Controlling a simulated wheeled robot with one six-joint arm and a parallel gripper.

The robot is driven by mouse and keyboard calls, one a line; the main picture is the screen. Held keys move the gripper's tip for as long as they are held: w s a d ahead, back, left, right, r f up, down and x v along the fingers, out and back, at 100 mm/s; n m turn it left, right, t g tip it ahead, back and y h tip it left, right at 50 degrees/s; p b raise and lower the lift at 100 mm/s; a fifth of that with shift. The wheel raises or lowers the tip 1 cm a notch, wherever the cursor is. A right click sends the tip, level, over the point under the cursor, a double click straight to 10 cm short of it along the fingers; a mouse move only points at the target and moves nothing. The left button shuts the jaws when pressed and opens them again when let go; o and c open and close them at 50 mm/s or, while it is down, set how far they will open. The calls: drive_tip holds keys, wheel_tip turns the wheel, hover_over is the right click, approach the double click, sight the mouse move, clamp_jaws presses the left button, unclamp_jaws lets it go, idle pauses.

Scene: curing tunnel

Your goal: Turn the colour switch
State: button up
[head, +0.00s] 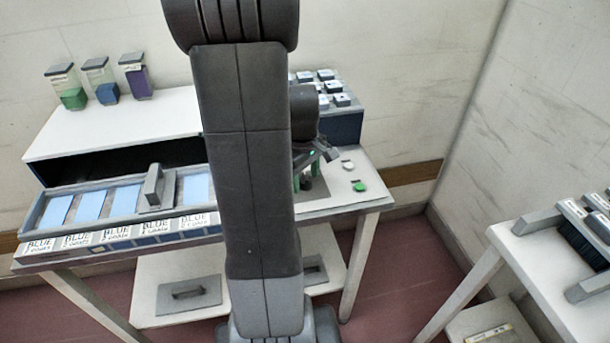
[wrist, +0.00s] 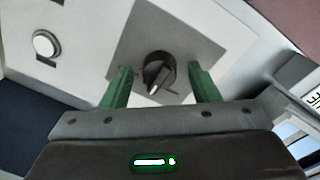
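The colour switch is a dark rotary knob (wrist: 158,72) with a pale pointer mark, on a grey square plate (wrist: 128,48) in the wrist view. Its pointer end faces toward the lower left, toward my gripper. My gripper (wrist: 160,67) is open, with one green finger on each side of the knob and a visible gap on both sides. I cannot tell how far the fingertips are above the plate. In the head view my arm hides part of the area, and my gripper (head: 310,172) shows at the right end of the bench.
A white button (head: 347,165) and a green button (head: 360,186) sit on the bench right of my gripper. A tray (head: 133,207) of blue panels lies along the bench front. Jars (head: 100,85) stand on the white tunnel top (head: 130,120). Another table (head: 540,260) is at right.

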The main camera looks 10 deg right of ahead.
sight(303, 181)
wheel_tip(303, 181, up, 14)
drive_tip(key=p, duration=0.1)
drive_tip(key=shift+s+a, duration=0.25)
drive_tip(key=shift+a, duration=0.1)
drive_tip(key=shift+f, duration=0.1)
drive_tip(key=f, duration=0.9)
drive_tip(key=f+b, duration=0.1)
drive_tip(key=f, duration=0.4)
drive_tip(key=shift+w+d, duration=0.2)
drive_tip(key=shift+d, duration=0.15)
drive_tip(key=shift+r, duration=0.1)
